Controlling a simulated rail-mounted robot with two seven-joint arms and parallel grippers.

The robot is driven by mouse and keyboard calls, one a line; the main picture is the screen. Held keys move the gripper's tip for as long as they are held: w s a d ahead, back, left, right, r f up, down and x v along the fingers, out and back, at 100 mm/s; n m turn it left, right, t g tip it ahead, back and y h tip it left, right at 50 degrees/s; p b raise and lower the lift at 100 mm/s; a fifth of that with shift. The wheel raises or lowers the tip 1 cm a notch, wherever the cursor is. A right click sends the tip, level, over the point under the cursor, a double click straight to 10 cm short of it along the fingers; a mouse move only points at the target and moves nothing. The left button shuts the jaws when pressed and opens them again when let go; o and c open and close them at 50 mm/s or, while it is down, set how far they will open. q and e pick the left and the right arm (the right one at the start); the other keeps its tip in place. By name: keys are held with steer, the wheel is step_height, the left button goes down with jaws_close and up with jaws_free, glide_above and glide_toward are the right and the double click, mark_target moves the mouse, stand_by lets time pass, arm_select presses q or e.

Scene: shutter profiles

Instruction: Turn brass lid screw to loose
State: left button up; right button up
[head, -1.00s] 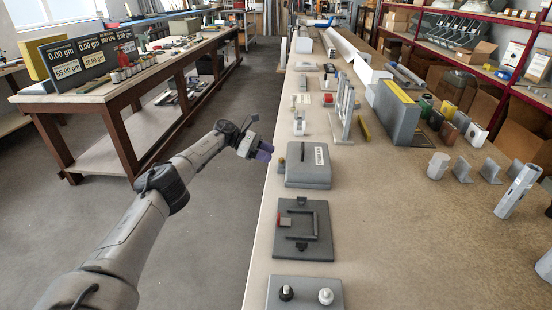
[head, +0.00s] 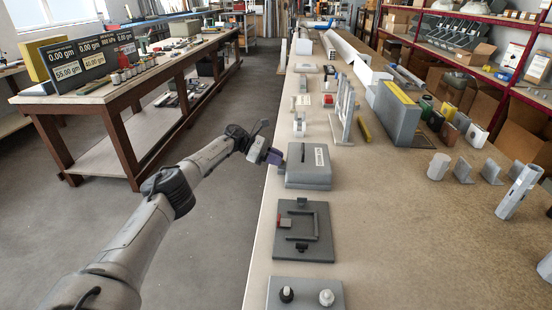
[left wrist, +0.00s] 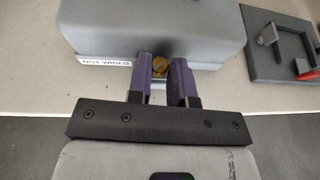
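The brass lid screw (left wrist: 159,67) shows in the left wrist view on the near side of a grey box (left wrist: 200,35) with a "NOT WIRED" label. The box also stands near the bench's left edge in the head view (head: 309,167). My left gripper (head: 276,158) is at the box's left side, its purple fingers pointing at the box. In the left wrist view its fingers (left wrist: 161,66) stand apart on either side of the screw; any contact is hard to tell. In the head view the screw is hidden behind the fingers. My right gripper is out of view.
A dark plate with a bracket and red block (head: 304,230) lies in front of the box. A grey plate with two knobs (head: 305,294) lies nearer. Upright frames (head: 343,110) and a big grey case (head: 393,113) stand behind.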

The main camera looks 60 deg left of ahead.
arm_select(q)
jaws_close()
steer(key=n+y+p, duration=0.1)
steer(key=p, duration=0.1)
steer(key=n+t+y+p, duration=0.1)
steer(key=p, duration=0.1)
steer(key=n+y+p, duration=0.1)
steer(key=p, duration=0.1)
steer(key=shift+s+d+t, duration=0.25)
steer(key=shift+t, duration=0.15)
steer(key=shift+d+n+t+y+p, duration=0.1)
steer(key=shift+n+t+y+p, duration=0.2)
steer(key=shift+n+y+p, duration=0.4)
steer(key=shift+f, duration=0.1)
steer(key=shift+o, duration=2.4)
jaws_free()
